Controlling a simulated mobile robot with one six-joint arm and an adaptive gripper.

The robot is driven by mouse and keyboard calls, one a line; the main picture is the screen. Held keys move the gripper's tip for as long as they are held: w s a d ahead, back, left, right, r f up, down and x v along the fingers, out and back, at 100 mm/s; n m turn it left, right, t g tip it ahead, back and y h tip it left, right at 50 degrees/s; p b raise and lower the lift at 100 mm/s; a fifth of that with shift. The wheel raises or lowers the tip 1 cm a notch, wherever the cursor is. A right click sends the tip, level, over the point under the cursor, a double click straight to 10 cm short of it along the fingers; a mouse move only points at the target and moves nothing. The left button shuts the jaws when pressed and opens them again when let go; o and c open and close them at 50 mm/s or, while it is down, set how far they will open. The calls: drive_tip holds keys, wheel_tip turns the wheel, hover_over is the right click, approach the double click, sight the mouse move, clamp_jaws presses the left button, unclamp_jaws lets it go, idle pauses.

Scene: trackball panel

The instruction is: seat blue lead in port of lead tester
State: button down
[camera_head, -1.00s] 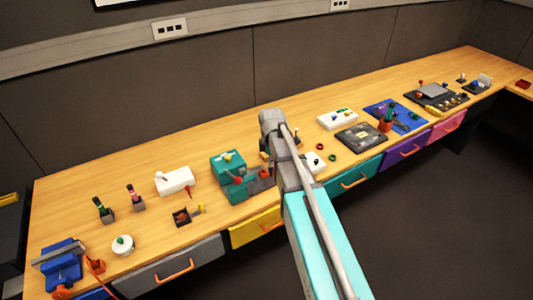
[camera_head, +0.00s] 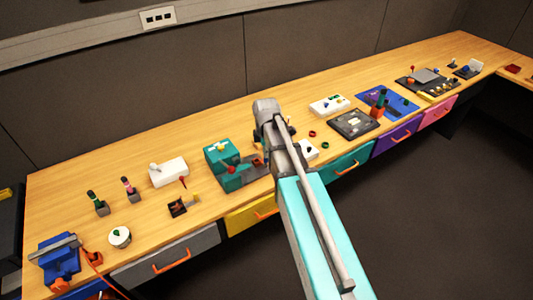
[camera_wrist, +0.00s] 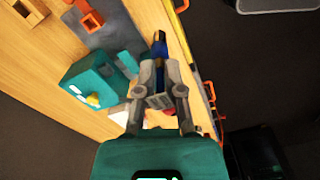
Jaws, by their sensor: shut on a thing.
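My gripper (camera_wrist: 159,72) is shut on a blue lead (camera_wrist: 160,47) in the wrist view; the lead's blue part shows just beyond the fingertips, near the bench's front edge. The lead's far end is unclear. In the head view my arm hides the gripper and the lead. I cannot tell for sure which thing is the lead tester. A small white box (camera_head: 309,151) is partly hidden behind my arm in the head view. A white and red thing shows between and below my fingers in the wrist view.
A teal machine (camera_head: 222,163) with a grey base stands left of my arm; it also shows in the wrist view (camera_wrist: 88,86). A white box (camera_head: 330,104) and a dark panel (camera_head: 354,124) are to the right. The bench behind my arm is clear.

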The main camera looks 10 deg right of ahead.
drive_tip(key=s+d, duration=0.1)
drive_tip(key=d, duration=0.7)
drive_tip(key=shift+s+r, duration=0.25)
drive_tip(key=shift+s, duration=0.05)
drive_tip(key=shift+w, duration=0.1)
drive_tip(key=w+d+f+b, duration=0.1)
drive_tip(key=w+f+b, duration=0.7)
drive_tip(key=w, duration=0.5)
drive_tip(key=shift+d+f+b, duration=0.3)
drive_tip(key=shift+d+f, duration=0.05)
drive_tip(key=shift+f, duration=0.15)
drive_tip(key=shift+w+f+b, duration=0.2)
drive_tip(key=shift+f+b, duration=0.8)
drive_tip(key=shift+f, duration=0.05)
drive_tip(key=shift+w+f+b, duration=0.15)
drive_tip(key=shift+f+b, duration=0.85)
